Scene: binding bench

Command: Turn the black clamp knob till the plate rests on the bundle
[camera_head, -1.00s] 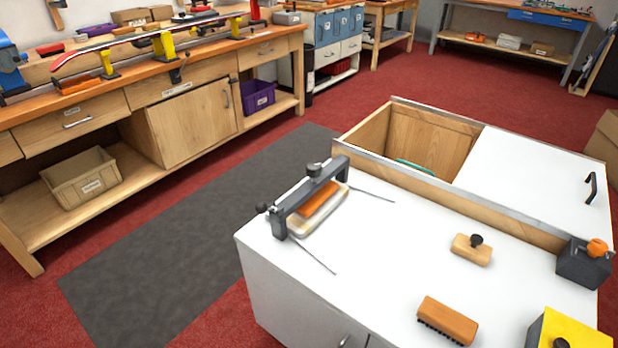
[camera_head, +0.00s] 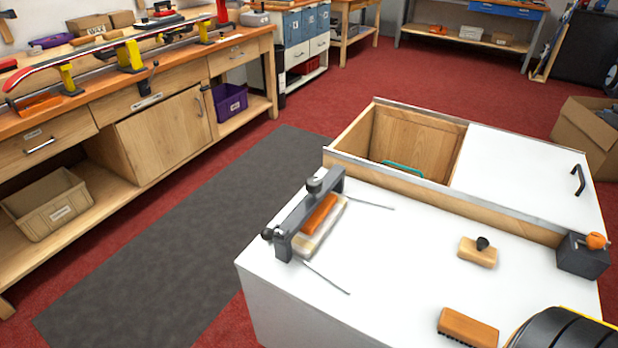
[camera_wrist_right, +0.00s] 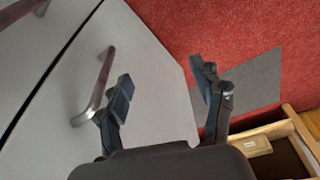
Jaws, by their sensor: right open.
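The clamp (camera_head: 294,222) is a dark grey bridge frame at the left end of the white cabinet top. A black knob (camera_head: 314,186) sits on top of its beam, and a smaller black ball (camera_head: 268,234) is at its near end. An orange plate (camera_head: 320,213) lies under the beam, over a pale flat bundle (camera_head: 330,222); whether they touch cannot be told. My right gripper (camera_wrist_right: 165,90) is open and empty in the right wrist view, near a metal door handle (camera_wrist_right: 95,88). The clamp is not in that view. My left gripper is not in view.
Two thin rods (camera_head: 326,277) stick out beside the clamp. A wooden block with a black knob (camera_head: 478,251), a brush (camera_head: 468,327) and a dark box with an orange knob (camera_head: 583,255) stand to the right. An open compartment (camera_head: 415,140) lies behind. The top's middle is clear.

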